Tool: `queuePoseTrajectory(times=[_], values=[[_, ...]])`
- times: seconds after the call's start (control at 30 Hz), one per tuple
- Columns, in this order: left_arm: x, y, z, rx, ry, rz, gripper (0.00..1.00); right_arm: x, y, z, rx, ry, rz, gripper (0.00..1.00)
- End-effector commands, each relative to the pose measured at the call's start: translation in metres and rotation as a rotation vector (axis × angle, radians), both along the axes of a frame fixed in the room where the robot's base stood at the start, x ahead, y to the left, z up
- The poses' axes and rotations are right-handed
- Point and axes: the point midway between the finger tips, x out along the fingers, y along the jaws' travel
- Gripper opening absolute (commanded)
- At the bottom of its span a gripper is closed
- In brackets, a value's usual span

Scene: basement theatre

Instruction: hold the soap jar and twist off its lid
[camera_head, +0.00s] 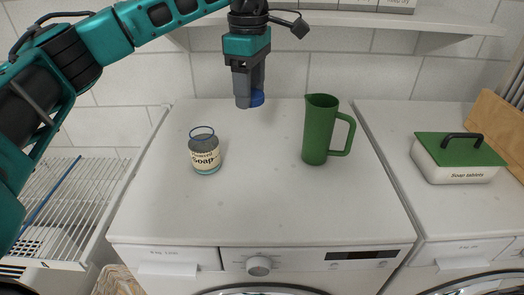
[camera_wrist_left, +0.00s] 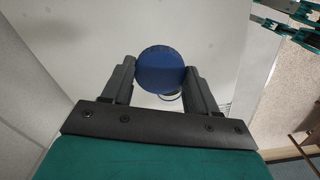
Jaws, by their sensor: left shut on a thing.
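The soap jar (camera_head: 205,152) stands upright and lidless on the left white washer top, left of centre. It is clear with a blue rim, a cream "Soap" label and grey contents. My left gripper (camera_head: 250,100) is up and to the right of the jar, apart from it, near the back of the washer top. It is shut on the round blue lid (camera_head: 257,98). In the left wrist view the lid (camera_wrist_left: 160,70) sits between both fingers, and a bit of the jar rim (camera_wrist_left: 170,97) shows beyond it.
A green pitcher (camera_head: 317,130) stands right of the jar on the same washer top (camera_head: 250,205). On the right machine are a white box with a green lid (camera_head: 458,160) and a wooden board (camera_head: 500,125). A wire rack (camera_head: 62,195) is at left. The front middle is clear.

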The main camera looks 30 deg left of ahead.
Motion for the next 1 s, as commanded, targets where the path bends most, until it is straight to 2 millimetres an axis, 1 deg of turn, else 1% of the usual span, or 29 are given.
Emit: queuePoseTrajectory(times=[0.03,0.1,0.23,0.37,0.43,0.47,0.57,0.8,0.9,1.0], values=[[0.003,0.003,0.005,-0.001,-0.002,0.075,0.22,0.001,0.001,-0.003,0.001,-0.001,0.002,1.0],[0.006,0.006,0.013,-0.003,-0.003,0.171,0.22,0.001,0.001,-0.005,0.002,-0.001,0.002,1.0],[0.009,0.011,0.023,-0.003,-0.002,0.3,0.22,0.001,0.002,-0.006,0.004,0.0,0.004,1.0],[0.01,0.013,0.026,-0.003,0.0,0.365,0.22,0.002,0.003,-0.007,0.005,0.0,0.005,1.0],[0.01,0.014,0.02,-0.002,0.002,0.38,0.22,0.002,0.003,-0.008,0.006,0.0,0.005,1.0],[0.01,0.014,0.016,-0.001,0.003,0.383,0.22,0.002,0.004,-0.008,0.007,0.0,0.006,1.0],[0.009,0.014,-0.008,-0.001,0.005,0.383,0.22,0.003,0.005,-0.01,0.009,-0.001,0.009,1.0],[0.009,0.014,-0.072,-0.001,0.004,0.383,0.22,0.004,0.008,-0.012,0.015,-0.002,0.013,1.0],[0.009,0.014,-0.093,-0.003,0.002,0.382,0.22,0.005,0.009,-0.013,0.017,-0.001,0.015,1.0],[0.009,0.014,-0.107,-0.003,0.001,0.382,0.22,0.005,0.01,-0.013,0.018,0.0,0.016,1.0]])
